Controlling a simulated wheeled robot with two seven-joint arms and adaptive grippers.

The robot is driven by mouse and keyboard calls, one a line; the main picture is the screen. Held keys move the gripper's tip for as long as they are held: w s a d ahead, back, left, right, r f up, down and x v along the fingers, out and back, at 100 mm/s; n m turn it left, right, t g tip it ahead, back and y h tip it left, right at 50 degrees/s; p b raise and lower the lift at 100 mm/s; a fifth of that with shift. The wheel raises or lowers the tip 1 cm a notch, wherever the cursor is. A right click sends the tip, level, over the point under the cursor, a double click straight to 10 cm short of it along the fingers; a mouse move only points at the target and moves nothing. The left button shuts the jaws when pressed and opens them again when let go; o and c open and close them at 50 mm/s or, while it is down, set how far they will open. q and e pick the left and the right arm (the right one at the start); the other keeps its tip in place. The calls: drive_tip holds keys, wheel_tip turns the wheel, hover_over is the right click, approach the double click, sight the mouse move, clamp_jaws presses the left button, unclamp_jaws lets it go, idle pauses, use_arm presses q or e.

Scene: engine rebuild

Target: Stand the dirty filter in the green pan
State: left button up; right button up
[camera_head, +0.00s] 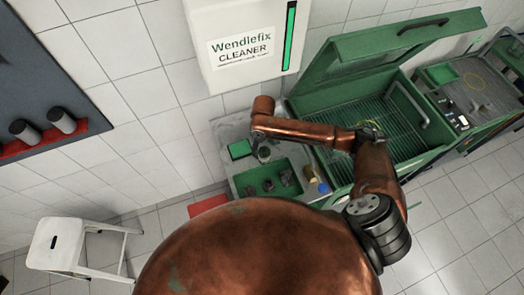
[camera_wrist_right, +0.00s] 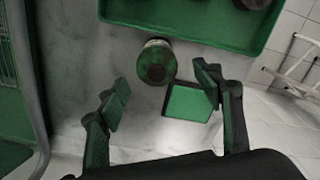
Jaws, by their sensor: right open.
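The dirty filter (camera_head: 264,154), a dark greenish cylinder, stands upright on the grey bench top between the green pan and a small green square. In the right wrist view the filter (camera_wrist_right: 156,62) shows its round top, just beyond my fingertips. My right gripper (camera_wrist_right: 163,84) is open and empty, its fingers apart on either side below the filter. In the head view my right gripper (camera_head: 259,136) is small and dark, just above the filter. The green pan (camera_head: 245,181) has a raised rim and holds several dark parts; its edge (camera_wrist_right: 180,30) also shows in the wrist view. My left gripper is out of view.
The small flat green square (camera_head: 240,149) lies close beside the filter. A green washer with a raised lid (camera_head: 390,45) stands right of the bench. A white stool (camera_head: 75,240) stands at left.

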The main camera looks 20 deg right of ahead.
sight(265, 149)
drive_tip(key=shift+s+d+f, duration=0.2)
drive_tip(key=shift+s+f, duration=0.35)
drive_tip(key=shift+f, duration=0.15)
drive_tip(key=f, duration=0.1)
drive_tip(key=f+p, duration=0.1)
drive_tip(key=shift+w+f, duration=0.3)
drive_tip(key=shift+f, duration=0.05)
drive_tip(key=shift+w+f, duration=0.1)
drive_tip(key=shift+f, duration=1)
drive_tip(key=shift+c, duration=1.3)
drive_tip(key=c, duration=1.2)
drive_tip(key=shift+r, duration=0.5)
wheel_tip(265, 149, up, 2)
drive_tip(key=shift+r+b, duration=0.15)
drive_tip(key=shift+b, duration=0.3)
use_arm(q)
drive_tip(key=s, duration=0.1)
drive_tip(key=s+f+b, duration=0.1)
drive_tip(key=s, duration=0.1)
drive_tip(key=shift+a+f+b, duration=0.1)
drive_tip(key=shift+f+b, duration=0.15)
drive_tip(key=shift+b, duration=0.05)
use_arm(e)
drive_tip(key=s+d+r, duration=0.1)
drive_tip(key=s+r, duration=0.8)
drive_tip(key=s, duration=0.5)
drive_tip(key=shift+r, duration=0.35)
